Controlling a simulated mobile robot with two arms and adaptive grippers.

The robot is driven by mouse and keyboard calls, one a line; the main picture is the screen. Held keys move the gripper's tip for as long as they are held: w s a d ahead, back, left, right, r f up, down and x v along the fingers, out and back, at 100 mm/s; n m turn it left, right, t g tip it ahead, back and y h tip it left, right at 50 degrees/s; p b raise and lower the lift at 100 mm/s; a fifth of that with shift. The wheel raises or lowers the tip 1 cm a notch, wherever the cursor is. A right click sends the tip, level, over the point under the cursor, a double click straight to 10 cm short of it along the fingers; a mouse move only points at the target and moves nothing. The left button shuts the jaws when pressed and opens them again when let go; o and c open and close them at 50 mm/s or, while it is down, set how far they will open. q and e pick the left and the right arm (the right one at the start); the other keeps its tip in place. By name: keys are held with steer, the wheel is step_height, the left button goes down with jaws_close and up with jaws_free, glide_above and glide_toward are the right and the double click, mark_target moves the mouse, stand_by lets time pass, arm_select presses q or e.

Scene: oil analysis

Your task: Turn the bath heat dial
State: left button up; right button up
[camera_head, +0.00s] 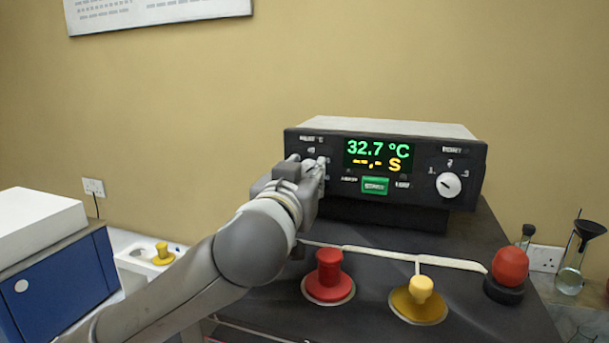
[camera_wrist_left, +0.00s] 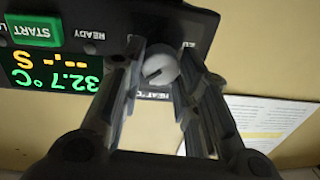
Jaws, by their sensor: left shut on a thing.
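The bath heat dial (camera_wrist_left: 162,66) is a pale round knob with a dark pointer line, on the black front of the control unit (camera_head: 420,154). It sits between the two fingers of my left gripper (camera_wrist_left: 160,62) in the left wrist view, which shows the panel upside down. My left gripper is shut on the dial. In the head view my left gripper (camera_head: 312,172) covers the left end of the panel and hides most of the dial. The display (camera_head: 378,157) reads 32.7 °C in green and "--.- S" in yellow. My right gripper is in neither view.
A green START button (camera_head: 375,186) and a white selector knob (camera_head: 448,184) are on the same panel. Red (camera_head: 329,272) and yellow (camera_head: 420,292) stoppers and a red ball (camera_head: 510,265) stand on the dark top in front. A blue-and-white box (camera_head: 62,285) is at left.

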arm_select(q)
steer(key=shift+m, duration=1.3)
steer(key=o, duration=1)
steer(key=v, duration=1.2)
steer(key=shift+f, duration=0.2)
